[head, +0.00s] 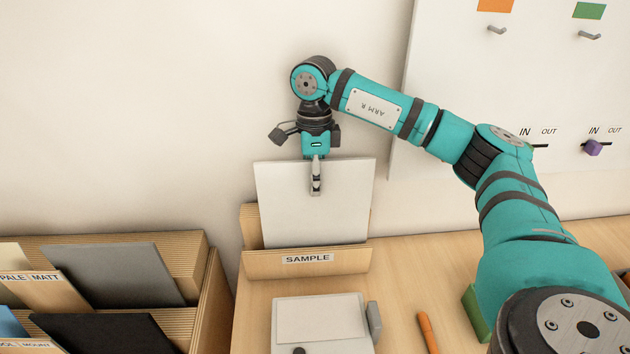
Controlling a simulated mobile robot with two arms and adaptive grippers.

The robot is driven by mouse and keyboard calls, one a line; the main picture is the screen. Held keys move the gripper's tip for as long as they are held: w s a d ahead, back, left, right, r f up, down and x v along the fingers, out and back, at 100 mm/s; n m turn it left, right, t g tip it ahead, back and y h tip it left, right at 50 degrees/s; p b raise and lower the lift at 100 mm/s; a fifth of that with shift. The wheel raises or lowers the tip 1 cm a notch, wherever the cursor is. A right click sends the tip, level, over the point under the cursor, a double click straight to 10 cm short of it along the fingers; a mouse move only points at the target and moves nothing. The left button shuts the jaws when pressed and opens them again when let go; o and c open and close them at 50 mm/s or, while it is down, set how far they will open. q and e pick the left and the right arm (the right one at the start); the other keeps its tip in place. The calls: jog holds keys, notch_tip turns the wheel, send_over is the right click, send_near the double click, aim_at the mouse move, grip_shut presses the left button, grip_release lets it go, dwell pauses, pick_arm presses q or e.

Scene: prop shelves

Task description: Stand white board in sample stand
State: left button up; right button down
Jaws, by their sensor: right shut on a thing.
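The white board (290,212) stands nearly upright in the wooden sample stand (265,266), behind the front lip labelled SAMPLE. Its lower edge is hidden by that lip, so I cannot tell whether it rests on the bottom. My right gripper (316,186) points down over the board's top edge and is shut on the board near its upper middle. One finger shows on the front face; the other is hidden behind the board. My left gripper is not in view.
A ribbed rack (212,300) with grey and black boards stands at the left. A pale flat device (318,318), an orange pen (427,332) and a green block (474,312) lie on the table. A white wall panel (520,80) with hooks and IN/OUT sliders is at the right.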

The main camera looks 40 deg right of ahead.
jog(key=c, duration=1.3)
grip_release()
jog(key=r, duration=0.8)
jog(key=w+r, duration=0.1)
jog(key=r, duration=0.3)
jog(key=shift+d, duration=0.3)
